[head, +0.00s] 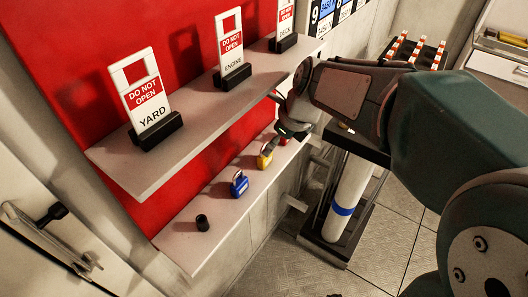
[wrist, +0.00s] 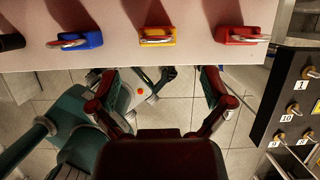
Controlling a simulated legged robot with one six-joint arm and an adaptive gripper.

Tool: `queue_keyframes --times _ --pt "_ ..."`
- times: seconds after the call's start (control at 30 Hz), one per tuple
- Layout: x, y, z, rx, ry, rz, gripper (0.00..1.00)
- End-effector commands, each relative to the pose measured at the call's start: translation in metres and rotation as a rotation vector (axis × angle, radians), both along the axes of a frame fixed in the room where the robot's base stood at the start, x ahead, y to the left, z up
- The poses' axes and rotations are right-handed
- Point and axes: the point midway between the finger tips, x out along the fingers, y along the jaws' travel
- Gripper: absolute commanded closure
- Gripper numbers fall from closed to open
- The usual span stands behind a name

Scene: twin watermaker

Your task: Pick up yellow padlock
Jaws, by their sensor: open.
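The yellow padlock (head: 264,161) lies on the lower shelf between the blue padlock (head: 239,186) and the red padlock (head: 284,141). In the wrist view the yellow padlock (wrist: 158,40) is near the top centre, its shackle toward the shelf's front edge. The blue padlock (wrist: 82,40) is left of it and the red padlock (wrist: 246,35) right. My gripper (wrist: 160,78) is open and empty, its fingers spread below the shelf edge in the picture, roughly in line with the yellow padlock and apart from it. In the head view my gripper (head: 287,118) is near the red padlock, partly covering it.
The upper shelf (head: 150,178) holds several "DO NOT OPEN" tags and overhangs the lower shelf (head: 190,252). A white pipe with a blue band (head: 347,195) stands right of the shelves.

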Motion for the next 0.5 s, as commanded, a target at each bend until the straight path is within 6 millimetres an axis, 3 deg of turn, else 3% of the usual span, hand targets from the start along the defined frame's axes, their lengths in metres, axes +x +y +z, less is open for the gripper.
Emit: queue_keyframes --times 0.27,0.5 --pt "0.007 0.009 -0.024 0.007 0.013 -0.020 0.00" --pt "0.013 0.022 -0.057 0.006 0.013 -0.018 0.00"
